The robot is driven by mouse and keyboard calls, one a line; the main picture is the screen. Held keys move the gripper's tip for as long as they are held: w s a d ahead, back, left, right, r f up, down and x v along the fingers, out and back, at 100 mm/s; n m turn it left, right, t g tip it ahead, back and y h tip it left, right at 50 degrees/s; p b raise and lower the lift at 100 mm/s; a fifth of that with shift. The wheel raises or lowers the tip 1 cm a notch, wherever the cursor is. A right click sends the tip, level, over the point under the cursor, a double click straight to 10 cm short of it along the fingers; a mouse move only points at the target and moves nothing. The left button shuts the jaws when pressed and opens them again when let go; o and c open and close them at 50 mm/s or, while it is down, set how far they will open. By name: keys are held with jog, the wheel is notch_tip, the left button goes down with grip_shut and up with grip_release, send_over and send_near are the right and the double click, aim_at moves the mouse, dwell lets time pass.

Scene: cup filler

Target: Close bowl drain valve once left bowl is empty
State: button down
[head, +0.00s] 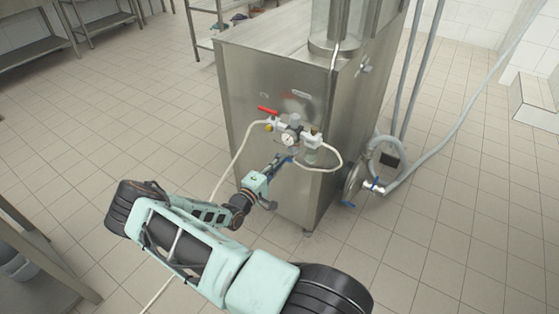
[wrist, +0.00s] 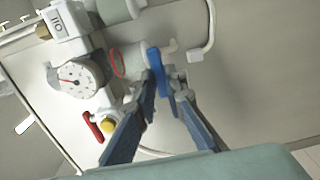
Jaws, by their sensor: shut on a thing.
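My gripper (head: 288,159) reaches up to the front of the steel machine, just below the gauge and valve assembly. In the wrist view, its two blue-padded fingers (wrist: 163,88) close around a small blue handle (wrist: 156,62) on a pale fitting beside the round gauge (wrist: 78,78). In the head view the fingers and arm hide this handle. I cannot tell whether it is the bowl drain valve. Other blue handles show on the hose fitting (head: 375,184) at the machine's right side. I cannot make out a left bowl or its contents.
The steel machine (head: 270,100) stands in the middle, with a red lever (head: 267,110) and a white hose (head: 236,155) on its front. A clear cylinder (head: 337,20) stands on top. Grey hoses (head: 440,145) run on the right. The tiled floor at left is mostly free.

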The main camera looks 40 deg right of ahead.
jog(key=shift+m, duration=0.3)
jog(key=c, duration=2)
grip_release()
jog(key=shift+a, duration=0.1)
jog(key=v, duration=1.2)
